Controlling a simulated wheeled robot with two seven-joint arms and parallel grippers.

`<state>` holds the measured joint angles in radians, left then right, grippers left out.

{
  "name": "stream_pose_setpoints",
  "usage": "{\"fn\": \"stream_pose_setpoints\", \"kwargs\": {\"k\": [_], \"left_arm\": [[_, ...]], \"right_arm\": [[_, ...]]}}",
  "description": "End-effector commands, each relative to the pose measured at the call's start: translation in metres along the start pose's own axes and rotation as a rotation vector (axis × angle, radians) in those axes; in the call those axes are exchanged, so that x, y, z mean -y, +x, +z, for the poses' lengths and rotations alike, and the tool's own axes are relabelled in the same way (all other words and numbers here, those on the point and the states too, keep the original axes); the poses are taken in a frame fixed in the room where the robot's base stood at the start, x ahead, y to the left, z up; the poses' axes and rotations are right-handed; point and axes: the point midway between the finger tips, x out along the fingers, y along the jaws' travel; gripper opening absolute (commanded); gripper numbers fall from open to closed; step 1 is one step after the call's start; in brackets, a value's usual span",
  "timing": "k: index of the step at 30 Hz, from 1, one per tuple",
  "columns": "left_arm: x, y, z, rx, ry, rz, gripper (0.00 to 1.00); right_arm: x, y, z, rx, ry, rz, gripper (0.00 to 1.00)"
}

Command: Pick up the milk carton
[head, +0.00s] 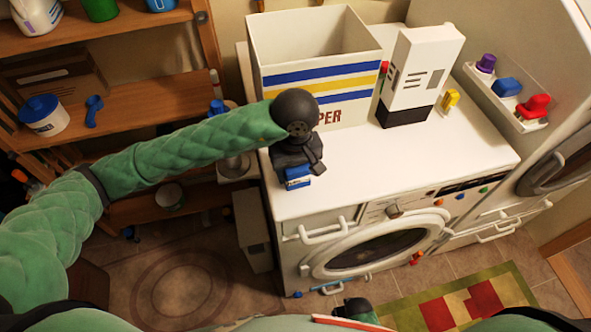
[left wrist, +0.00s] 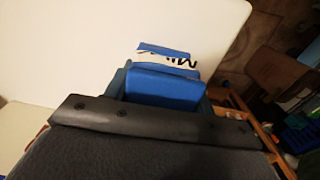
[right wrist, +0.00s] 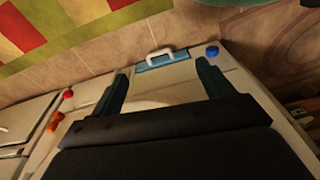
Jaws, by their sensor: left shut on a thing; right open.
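The milk carton is small, blue and white; its blue end (head: 298,183) shows in the head view at the front left corner of the washing machine top. In the left wrist view the carton (left wrist: 165,85) shows dark lettering on a white band. My left gripper (head: 297,168) is shut on it, with a finger on each side. I cannot tell whether the carton touches the machine top. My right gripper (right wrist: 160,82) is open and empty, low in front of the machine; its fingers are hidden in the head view.
The washing machine (head: 440,165) carries a large striped paper box (head: 318,85) and a white carton with a black base (head: 421,72). A wooden shelf rack (head: 130,102) stands at the left. The front right of the machine top is clear. A patterned rug (head: 460,300) lies on the floor.

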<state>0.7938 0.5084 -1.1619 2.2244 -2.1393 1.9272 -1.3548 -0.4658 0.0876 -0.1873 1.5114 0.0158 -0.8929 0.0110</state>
Motion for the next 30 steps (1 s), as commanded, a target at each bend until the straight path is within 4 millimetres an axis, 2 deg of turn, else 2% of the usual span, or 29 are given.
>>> {"fn": "stream_pose_setpoints", "kwargs": {"k": [8,13,17,21,30], "left_arm": [[0.0,-0.005,0.0,-0.001,0.0,0.001,0.33],[-0.001,-0.019,0.0,-0.003,0.001,0.002,0.33],[-0.001,-0.039,-0.001,-0.004,0.002,0.003,0.33],[-0.018,-0.052,0.019,-0.002,0.005,0.003,0.33],[-0.051,-0.084,0.057,-0.004,0.004,0.003,0.33]], "right_arm": [[0.0,0.001,-0.001,0.006,0.001,-0.001,0.8],[0.008,-0.027,-0.006,0.015,0.006,-0.012,0.8],[0.013,-0.053,-0.016,0.023,0.01,-0.02,0.8],[0.018,-0.089,-0.038,0.016,0.01,-0.027,0.8],[0.025,-0.163,-0.063,0.008,0.009,-0.038,0.8]]}}
